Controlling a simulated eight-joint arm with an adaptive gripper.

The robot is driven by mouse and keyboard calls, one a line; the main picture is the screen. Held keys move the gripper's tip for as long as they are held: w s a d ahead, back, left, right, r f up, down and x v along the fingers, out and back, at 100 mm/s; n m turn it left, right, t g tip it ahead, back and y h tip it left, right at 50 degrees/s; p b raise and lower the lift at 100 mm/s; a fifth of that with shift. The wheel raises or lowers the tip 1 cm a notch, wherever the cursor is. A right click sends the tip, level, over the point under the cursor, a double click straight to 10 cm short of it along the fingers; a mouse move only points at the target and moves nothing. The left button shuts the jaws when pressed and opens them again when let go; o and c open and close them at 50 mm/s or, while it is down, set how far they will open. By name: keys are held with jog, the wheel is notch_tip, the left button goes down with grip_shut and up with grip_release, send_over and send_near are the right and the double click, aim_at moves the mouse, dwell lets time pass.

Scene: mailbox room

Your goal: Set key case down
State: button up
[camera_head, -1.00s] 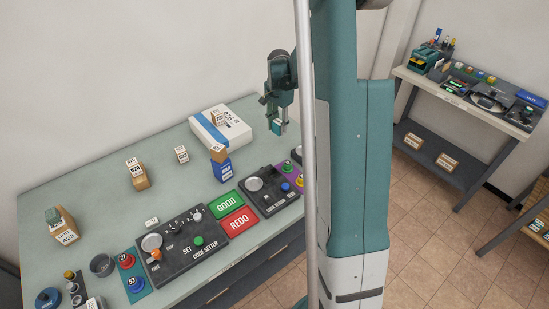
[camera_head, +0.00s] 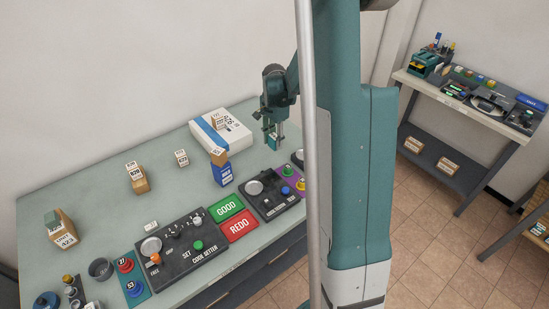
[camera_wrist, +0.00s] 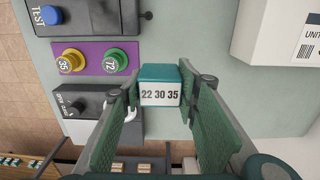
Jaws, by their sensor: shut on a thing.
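The key case, a small teal box with a white label reading "22 30 35", is in the wrist view (camera_wrist: 160,84). My gripper (camera_wrist: 160,100) is shut on it, with one green finger on each side. In the head view the case (camera_head: 273,143) hangs below my gripper (camera_head: 274,130), over the right part of the grey-green table (camera_head: 110,200). It appears to be above the surface; the exact gap cannot be told.
A white parcel with a blue stripe (camera_head: 232,136) lies left of my gripper. A blue box (camera_head: 222,174) and a purple panel with buttons (camera_wrist: 92,60) are nearby. Bare table lies around the case. The code setter (camera_head: 180,250) stands at the front.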

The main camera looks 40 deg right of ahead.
aim_at(274, 136)
jog(key=shift+f, duration=2.45)
jog(key=shift+f+b, duration=0.5)
jog(key=shift+f, duration=1.35)
jog(key=shift+f, duration=0.15)
jog(key=o, duration=0.9)
jog(key=shift+r+p, duration=0.75)
jog(key=shift+r, duration=5.4)
